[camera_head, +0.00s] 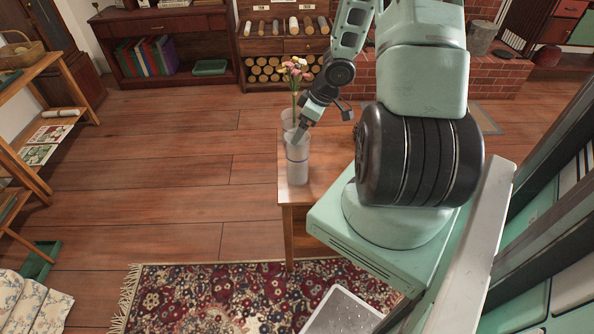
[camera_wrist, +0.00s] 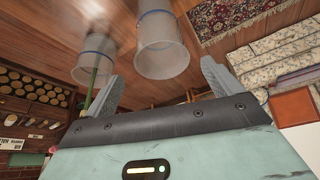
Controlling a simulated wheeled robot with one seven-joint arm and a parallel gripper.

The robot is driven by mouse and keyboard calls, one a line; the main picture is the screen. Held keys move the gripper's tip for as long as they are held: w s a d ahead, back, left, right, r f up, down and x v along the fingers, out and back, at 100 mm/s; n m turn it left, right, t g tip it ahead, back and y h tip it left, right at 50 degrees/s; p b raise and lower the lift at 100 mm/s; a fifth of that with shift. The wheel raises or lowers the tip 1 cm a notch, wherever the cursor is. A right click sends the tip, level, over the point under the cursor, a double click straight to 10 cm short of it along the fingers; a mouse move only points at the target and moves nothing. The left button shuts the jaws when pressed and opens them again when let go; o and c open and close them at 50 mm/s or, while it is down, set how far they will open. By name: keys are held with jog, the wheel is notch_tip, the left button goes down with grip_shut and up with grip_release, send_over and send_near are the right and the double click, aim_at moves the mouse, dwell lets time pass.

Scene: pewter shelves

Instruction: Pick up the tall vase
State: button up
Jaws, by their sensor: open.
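A pale grey cylindrical vase (camera_head: 298,170) with a dark blue band stands upright near the left end of the wooden table. A second grey vase (camera_head: 289,117) holding pink and yellow flowers stands behind it, partly hidden. I cannot tell for sure which is taller. My gripper (camera_head: 298,136) points down at the front vase's top. In the wrist view, my gripper (camera_wrist: 160,72) is open, with a finger on each side of the front vase's open mouth (camera_wrist: 163,62). The flower vase (camera_wrist: 95,64) is beside the left finger, its green stem close to that finger.
The wooden table (camera_head: 289,193) lies partly under my arm. The flowers (camera_head: 295,71) rise close to my arm. A patterned rug (camera_head: 210,298) lies on the floor in front. A log rack (camera_head: 281,70) and brick hearth (camera_head: 440,75) stand behind. Floor left of the table is clear.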

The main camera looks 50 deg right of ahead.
aim_at(297, 159)
jog(key=b+x, duration=0.4)
jog(key=x, duration=0.3)
jog(key=shift+s+b, duration=0.15)
jog(key=shift+b, duration=0.15)
jog(key=shift+a+f, duration=0.1)
